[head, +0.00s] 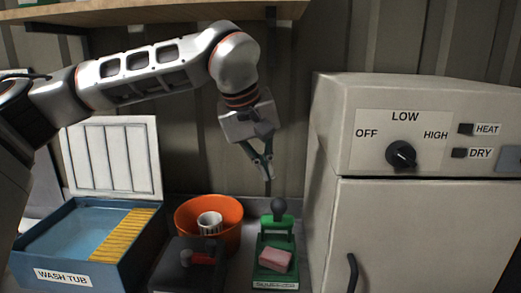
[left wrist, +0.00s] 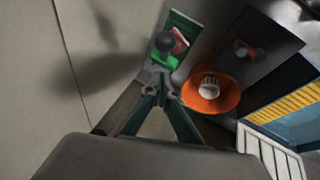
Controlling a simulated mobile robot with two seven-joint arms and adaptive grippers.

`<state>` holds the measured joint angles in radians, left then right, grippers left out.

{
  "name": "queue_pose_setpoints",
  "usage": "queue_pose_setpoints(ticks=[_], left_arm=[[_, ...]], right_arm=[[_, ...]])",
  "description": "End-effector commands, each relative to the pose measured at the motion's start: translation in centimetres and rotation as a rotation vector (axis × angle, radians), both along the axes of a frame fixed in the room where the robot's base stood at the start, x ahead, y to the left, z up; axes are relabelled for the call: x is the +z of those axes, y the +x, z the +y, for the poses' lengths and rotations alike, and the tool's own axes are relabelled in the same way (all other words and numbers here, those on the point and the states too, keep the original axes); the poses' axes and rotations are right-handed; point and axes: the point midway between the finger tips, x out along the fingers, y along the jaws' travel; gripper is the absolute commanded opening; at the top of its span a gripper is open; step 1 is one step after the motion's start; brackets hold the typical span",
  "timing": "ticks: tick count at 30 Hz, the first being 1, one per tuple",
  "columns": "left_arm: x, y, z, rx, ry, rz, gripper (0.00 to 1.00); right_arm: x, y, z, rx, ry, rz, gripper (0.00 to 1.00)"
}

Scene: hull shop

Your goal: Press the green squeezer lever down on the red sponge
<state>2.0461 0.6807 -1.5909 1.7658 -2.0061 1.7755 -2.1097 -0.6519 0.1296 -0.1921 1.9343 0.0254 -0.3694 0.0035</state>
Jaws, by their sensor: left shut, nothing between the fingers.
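The green squeezer (head: 274,255) stands on the counter in the middle of the head view, with a label on its front edge. Its lever is raised at the back and ends in a dark round knob (head: 279,207). The pinkish red sponge (head: 275,260) lies on its base in front of the lever. In the left wrist view the knob (left wrist: 165,42) covers part of the squeezer (left wrist: 178,28), and the sponge (left wrist: 181,41) shows beside it. My left gripper (head: 268,190) is shut and empty, pointing down just above and behind the knob, apparently apart from it. My right gripper is not in view.
An orange bowl (head: 186,215) with a white cup (head: 210,223) stands left of the squeezer. A dark box with a red handle (head: 200,258) is in front of it. The blue wash tub (head: 40,246) is at left. A large cabinet (head: 415,235) closes off the right.

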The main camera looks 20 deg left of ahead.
Motion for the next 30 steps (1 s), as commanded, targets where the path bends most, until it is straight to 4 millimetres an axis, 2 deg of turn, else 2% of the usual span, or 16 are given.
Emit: queue_pose_setpoints(ticks=[3,9,23,30], left_arm=[[-1.6,-0.6,-0.8,-0.004,0.000,0.002,0.00],[-3.1,-1.2,-1.6,-0.001,0.000,0.002,0.00],[-3.4,-1.3,-1.7,0.000,-0.001,0.000,0.00],[-4.6,-1.6,-1.8,-0.002,0.011,-0.038,0.00]], right_arm=[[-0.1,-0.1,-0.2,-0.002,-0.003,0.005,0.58],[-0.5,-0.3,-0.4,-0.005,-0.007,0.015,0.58],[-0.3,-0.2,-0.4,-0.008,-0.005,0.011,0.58],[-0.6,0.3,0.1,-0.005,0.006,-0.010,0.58]])
